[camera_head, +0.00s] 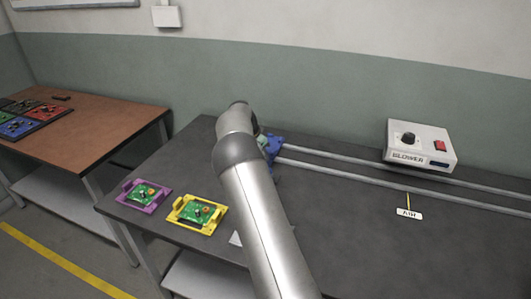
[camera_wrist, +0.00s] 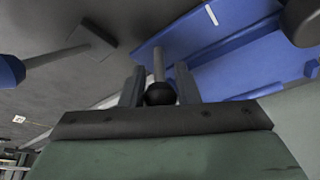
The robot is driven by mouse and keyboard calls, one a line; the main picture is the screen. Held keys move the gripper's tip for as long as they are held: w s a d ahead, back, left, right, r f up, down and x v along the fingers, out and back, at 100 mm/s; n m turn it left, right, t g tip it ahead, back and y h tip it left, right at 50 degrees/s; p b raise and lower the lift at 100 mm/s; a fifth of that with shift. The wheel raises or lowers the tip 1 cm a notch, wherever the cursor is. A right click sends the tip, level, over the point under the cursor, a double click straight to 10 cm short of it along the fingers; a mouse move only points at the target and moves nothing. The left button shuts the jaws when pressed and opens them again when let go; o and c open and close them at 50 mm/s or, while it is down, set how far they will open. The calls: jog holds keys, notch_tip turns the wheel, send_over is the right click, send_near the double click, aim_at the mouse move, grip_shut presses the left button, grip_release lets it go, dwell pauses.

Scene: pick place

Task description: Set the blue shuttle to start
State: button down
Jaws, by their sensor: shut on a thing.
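The blue shuttle (camera_head: 273,145) sits at the left end of two metal rails (camera_head: 350,159) on the dark table, partly hidden behind my arm in the head view. In the wrist view the shuttle (camera_wrist: 240,70) fills the upper right as blue surfaces. A metal stem with a black ball knob (camera_wrist: 160,94) shows against it. My gripper (camera_wrist: 159,82) has one finger on each side of this stem and knob, shut on it. My gripper is hidden by my arm in the head view.
A white BLOWER box (camera_head: 420,145) with a black dial and red switch stands behind the rails. An AIR label (camera_head: 409,214) lies in front. A purple tray (camera_head: 128,199) and a yellow tray (camera_head: 182,221) hold green boards at the table's left. A brown table (camera_head: 100,120) stands further left.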

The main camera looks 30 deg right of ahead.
jog(key=shift+w+a+r, duration=0.1)
jog(key=shift+w, duration=0.05)
jog(key=c, duration=1.1)
grip_release()
jog(key=shift+w+a, duration=0.1)
jog(key=shift+c, duration=0.2)
jog(key=v, duration=1.7)
jog(key=shift+r, duration=0.2)
jog(key=shift+s, duration=0.2)
